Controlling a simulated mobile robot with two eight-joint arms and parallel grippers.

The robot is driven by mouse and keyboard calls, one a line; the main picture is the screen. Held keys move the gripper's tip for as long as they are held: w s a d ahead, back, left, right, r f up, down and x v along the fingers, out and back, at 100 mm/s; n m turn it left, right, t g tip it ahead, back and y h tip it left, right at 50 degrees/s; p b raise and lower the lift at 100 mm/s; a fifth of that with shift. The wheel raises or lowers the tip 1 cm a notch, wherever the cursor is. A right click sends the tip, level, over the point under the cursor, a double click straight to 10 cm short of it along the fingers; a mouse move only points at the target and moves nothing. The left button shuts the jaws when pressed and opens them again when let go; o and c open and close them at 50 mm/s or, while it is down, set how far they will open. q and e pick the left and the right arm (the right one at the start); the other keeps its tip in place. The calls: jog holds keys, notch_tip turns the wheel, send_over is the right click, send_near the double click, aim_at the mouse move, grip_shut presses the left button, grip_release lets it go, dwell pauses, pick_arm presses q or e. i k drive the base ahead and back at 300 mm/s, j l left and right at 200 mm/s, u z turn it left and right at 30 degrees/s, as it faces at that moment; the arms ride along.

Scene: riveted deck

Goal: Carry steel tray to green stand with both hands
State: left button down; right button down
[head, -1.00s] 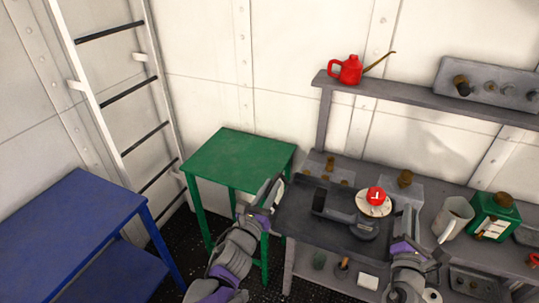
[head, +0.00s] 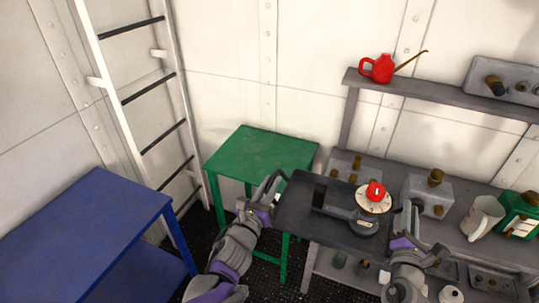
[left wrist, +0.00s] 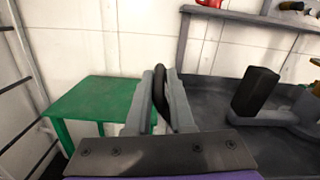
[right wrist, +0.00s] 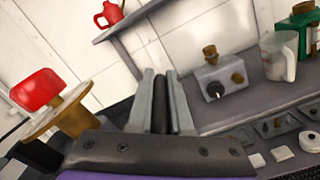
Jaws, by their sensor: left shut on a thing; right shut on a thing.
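The dark steel tray (head: 300,222) is held level between my two grippers, in front of the grey bench. A dark device with a pale dial and a red knob (head: 376,191) rides on it. My left gripper (head: 277,186) is shut on the tray's left handle, which also shows between the fingers in the left wrist view (left wrist: 160,98). My right gripper (head: 405,218) is shut on the right handle, a dark bar in the right wrist view (right wrist: 160,105). The green stand (head: 258,150) is left of the tray, its top bare.
A blue table (head: 85,225) stands at the left, and a ladder (head: 135,95) leans by the wall. The grey bench (head: 455,238) holds grey boxes, a pale jug (head: 482,218) and a green can (head: 522,212). A red oil can (head: 378,69) sits on the shelf.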

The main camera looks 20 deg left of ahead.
aim_at(270, 156)
jog(key=j, duration=0.5)
jog(key=k+j, duration=0.15)
jog(key=j, duration=0.85)
